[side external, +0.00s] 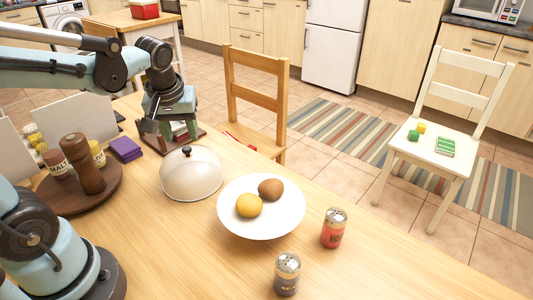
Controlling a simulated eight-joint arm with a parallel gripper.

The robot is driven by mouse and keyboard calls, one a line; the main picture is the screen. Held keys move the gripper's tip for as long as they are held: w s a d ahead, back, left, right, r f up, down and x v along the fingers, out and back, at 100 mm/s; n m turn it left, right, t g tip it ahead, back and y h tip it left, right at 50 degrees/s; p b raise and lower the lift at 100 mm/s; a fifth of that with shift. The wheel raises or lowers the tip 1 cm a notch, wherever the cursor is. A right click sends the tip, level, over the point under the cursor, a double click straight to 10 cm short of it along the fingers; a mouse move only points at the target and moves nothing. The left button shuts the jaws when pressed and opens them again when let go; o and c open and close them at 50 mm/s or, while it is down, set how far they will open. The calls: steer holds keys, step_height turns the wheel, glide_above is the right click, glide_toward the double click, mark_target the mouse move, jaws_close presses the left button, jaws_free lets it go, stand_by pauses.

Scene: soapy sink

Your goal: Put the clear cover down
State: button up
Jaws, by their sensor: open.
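The clear cover (191,178) is a pale, see-through dome with a black knob on top. It sits upright on the wooden table, left of the white plate. I cannot make out anything under it. My gripper (166,130) is open and points downward, above and to the left of the cover's knob in the picture. It appears apart from the cover, with nothing visibly held.
The white plate (262,224) holds a yellow fruit (249,205) and a brown one (270,189). Two shakers, red-labelled (333,228) and dark (287,274), stand in front. A brown round tray (62,208) with jars and a purple stack (126,149) are left.

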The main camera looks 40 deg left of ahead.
steer(key=v, duration=0.7)
steer(key=s+d+f+m+t+h, duration=0.1)
steer(key=d+f+m+t, duration=0.3)
steer(key=m, duration=0.5)
steer(key=d+f+h, duration=0.1)
steer(key=d+f, duration=0.1)
steer(key=d, duration=0.1)
steer(key=shift+t, duration=0.4)
